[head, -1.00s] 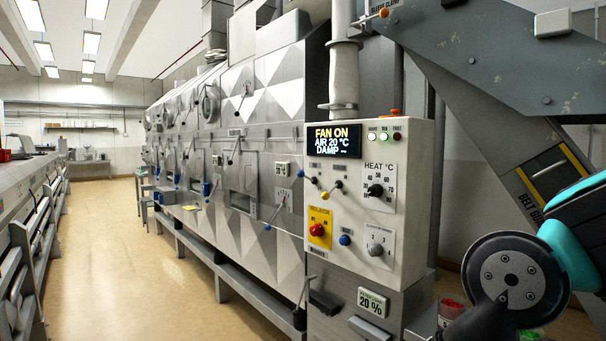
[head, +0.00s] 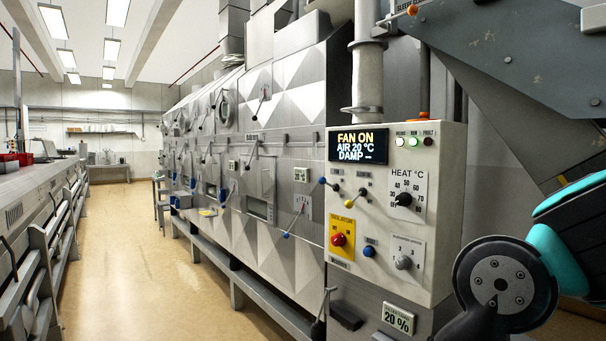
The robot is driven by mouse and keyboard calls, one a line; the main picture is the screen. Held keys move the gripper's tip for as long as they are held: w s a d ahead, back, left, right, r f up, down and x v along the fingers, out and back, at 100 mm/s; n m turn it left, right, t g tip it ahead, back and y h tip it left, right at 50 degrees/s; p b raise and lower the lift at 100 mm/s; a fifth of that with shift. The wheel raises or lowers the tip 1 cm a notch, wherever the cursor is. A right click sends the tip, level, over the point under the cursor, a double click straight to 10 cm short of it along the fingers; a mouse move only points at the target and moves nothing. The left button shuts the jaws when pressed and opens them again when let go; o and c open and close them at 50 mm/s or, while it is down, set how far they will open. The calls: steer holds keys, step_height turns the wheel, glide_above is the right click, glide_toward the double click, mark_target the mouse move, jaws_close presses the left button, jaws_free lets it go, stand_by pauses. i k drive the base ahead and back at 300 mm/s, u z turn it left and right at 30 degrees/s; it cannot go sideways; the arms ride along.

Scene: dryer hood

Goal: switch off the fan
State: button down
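The dryer's white control box (head: 446,230) stands right of centre in the head view. Its dark display (head: 358,145) reads "FAN ON, AIR 20 °C, DAMP". A black heat knob (head: 404,199) and a grey knob (head: 403,262) are on the right. Part of my arm shows at the right edge; my gripper is out of view.
A long metal dryer (head: 285,190) with levers and hatches runs back from the box. A clear tan floor aisle (head: 130,260) lies left of it. A grey workbench (head: 35,210) lines the left side. A sloping grey conveyor housing (head: 500,70) overhangs at upper right.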

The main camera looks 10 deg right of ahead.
mark_target(322, 180)
steer(key=u, duration=0.1)
steer(key=i, duration=1.75)
steer(key=z, duration=0.45)
